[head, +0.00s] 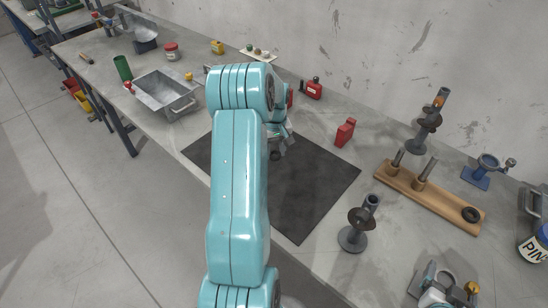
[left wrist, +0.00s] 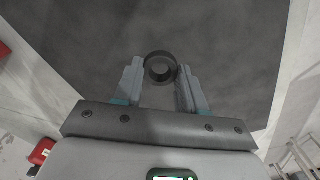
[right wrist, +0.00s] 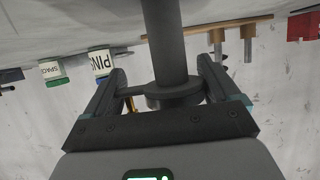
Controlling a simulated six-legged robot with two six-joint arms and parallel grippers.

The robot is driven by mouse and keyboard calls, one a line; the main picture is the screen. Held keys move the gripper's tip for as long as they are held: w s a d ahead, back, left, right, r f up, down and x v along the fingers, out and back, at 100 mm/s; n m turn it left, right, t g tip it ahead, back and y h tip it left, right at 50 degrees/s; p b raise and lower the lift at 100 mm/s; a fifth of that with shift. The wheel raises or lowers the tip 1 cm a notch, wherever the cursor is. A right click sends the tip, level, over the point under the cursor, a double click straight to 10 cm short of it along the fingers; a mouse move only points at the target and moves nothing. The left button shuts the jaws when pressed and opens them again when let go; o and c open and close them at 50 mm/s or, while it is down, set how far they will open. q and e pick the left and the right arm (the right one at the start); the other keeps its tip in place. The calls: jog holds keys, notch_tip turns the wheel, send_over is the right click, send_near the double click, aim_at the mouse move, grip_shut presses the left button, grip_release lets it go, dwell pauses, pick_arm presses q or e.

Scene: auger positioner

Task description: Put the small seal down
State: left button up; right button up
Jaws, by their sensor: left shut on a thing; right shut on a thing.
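The small seal (left wrist: 160,67), a dark ring, sits between the fingertips of my left gripper (left wrist: 160,64) in the left wrist view, with the dark mat (left wrist: 90,35) behind it. In the head view the seal (head: 275,155) is partly hidden by my left gripper (head: 279,146), over the mat (head: 310,185). I cannot tell whether it touches the mat. In the right wrist view my right gripper (right wrist: 161,68) is shut on a dark post (right wrist: 172,45) with a collar (right wrist: 173,96).
A wooden board (head: 405,185) with pegs and a larger dark ring (head: 471,214) lies to the right. Two dark stands (head: 354,238) (head: 428,125) flank it. A red block (head: 345,132) stands by the mat. A metal tray (head: 165,95) is at left. The mat's right half is clear.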

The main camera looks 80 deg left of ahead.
aim_at(275, 154)
pick_arm(q)
notch_tip(275, 154, down, 3)
jog(key=shift+d+f, duration=0.1)
jog(key=shift+f, duration=0.1)
jog(key=shift+f, duration=0.1)
jog(key=o, duration=1.2)
jog(key=shift+f, duration=0.15)
